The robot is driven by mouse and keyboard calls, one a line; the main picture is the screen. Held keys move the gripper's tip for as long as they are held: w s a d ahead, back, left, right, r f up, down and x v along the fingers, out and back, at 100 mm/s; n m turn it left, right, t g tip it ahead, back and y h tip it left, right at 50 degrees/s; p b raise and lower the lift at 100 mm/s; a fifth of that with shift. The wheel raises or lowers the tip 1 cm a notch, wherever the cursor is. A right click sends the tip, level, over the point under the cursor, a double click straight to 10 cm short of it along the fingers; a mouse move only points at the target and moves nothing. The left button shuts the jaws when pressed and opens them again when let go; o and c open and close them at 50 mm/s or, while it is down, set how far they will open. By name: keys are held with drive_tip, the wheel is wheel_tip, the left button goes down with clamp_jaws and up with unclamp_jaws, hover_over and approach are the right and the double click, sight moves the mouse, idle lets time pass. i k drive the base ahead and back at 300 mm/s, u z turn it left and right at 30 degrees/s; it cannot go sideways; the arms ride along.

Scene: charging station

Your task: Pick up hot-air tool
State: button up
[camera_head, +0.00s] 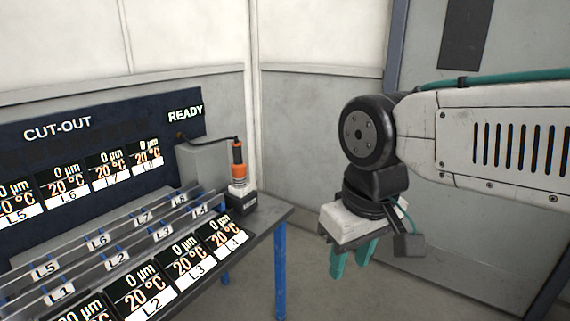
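The hot-air tool (239,165) has an orange and black body and stands upright in a dark holder with a white part (241,199) at the right end of the bench. A black cable runs from its top to a grey box. My gripper (351,264) has two green fingers pointing down. It hangs to the right of the bench and of the tool, clear of both. A small gap shows between the fingers and nothing shows between them. The fingertips are small in this view.
The bench (268,225) has blue legs and carries labelled rails (120,240) and several display tiles. A dark panel (100,120) reading CUT-OUT and READY stands behind it. The grey box (203,163) is left of the tool. Grey walls close off the corner behind. Open floor lies right of the bench.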

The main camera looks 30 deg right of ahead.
sight(239, 169)
drive_tip(key=z, duration=0.1)
drive_tip(key=k, duration=1.1)
drive_tip(key=z, duration=0.9)
drive_tip(key=i, duration=1.45)
drive_tip(key=u, duration=0.7)
drive_tip(key=i, duration=0.6)
drive_tip(key=u, duration=0.6)
